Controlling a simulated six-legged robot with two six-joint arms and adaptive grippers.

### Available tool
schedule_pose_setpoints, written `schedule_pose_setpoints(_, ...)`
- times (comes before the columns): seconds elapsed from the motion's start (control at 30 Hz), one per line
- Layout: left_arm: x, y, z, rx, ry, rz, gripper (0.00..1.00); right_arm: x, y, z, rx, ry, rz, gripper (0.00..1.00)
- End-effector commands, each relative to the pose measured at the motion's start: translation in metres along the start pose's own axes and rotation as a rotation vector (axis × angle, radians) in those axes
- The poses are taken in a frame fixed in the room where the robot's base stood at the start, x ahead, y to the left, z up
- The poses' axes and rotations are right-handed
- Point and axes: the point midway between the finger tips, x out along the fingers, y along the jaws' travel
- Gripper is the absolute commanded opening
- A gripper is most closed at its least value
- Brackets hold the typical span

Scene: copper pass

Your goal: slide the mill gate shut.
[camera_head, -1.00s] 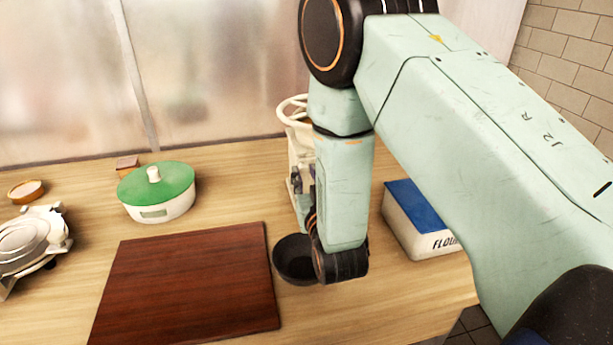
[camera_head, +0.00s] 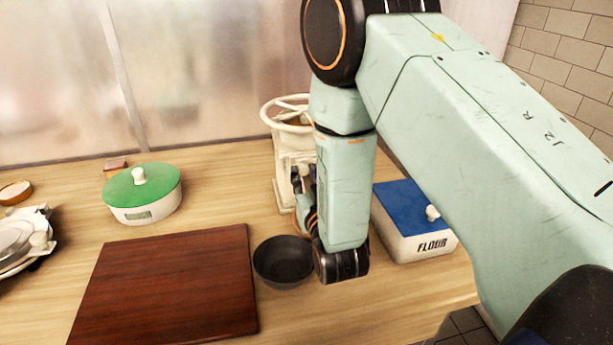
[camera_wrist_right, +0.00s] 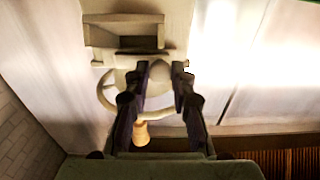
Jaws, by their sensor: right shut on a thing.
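The cream mill (camera_head: 290,165) stands at the back of the counter, with a large round wheel (camera_head: 285,100) on top. My right forearm hides its right side. My right gripper (camera_head: 303,182) is at the mill's front, low on its body. In the right wrist view the gripper (camera_wrist_right: 160,75) is shut on a small cream knob (camera_wrist_right: 159,72), which I take to be the gate's knob. The gate's plate and how far it stands open cannot be made out. My left gripper is not in view.
A dark bowl (camera_head: 283,262) sits in front of the mill. A dark red board (camera_head: 165,285) lies to its left. A blue-lidded flour box (camera_head: 412,220) is close to my forearm on the right.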

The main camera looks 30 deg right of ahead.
Motion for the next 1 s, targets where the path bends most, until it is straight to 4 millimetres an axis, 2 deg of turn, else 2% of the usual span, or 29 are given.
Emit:
schedule_pose_setpoints(0.33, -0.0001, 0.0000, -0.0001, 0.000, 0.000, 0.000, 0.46, 0.0002, 0.0008, -0.0006, 0.002, 0.001, 0.017, 0.00)
schedule_pose_setpoints(0.37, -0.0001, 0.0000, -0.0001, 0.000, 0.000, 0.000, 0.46, 0.0002, 0.0006, -0.0006, 0.002, 0.002, 0.017, 0.26)
schedule_pose_setpoints(0.6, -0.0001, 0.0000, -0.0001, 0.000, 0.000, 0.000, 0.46, 0.0001, -0.0003, -0.0003, 0.001, 0.001, 0.014, 0.46)
schedule_pose_setpoints(0.87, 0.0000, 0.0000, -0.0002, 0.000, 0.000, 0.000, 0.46, -0.0002, 0.0003, 0.0001, 0.001, -0.001, 0.012, 0.46)
schedule_pose_setpoints(1.0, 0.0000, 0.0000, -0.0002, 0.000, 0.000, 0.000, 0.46, -0.0096, 0.0003, 0.0009, -0.001, -0.003, 0.010, 0.46)
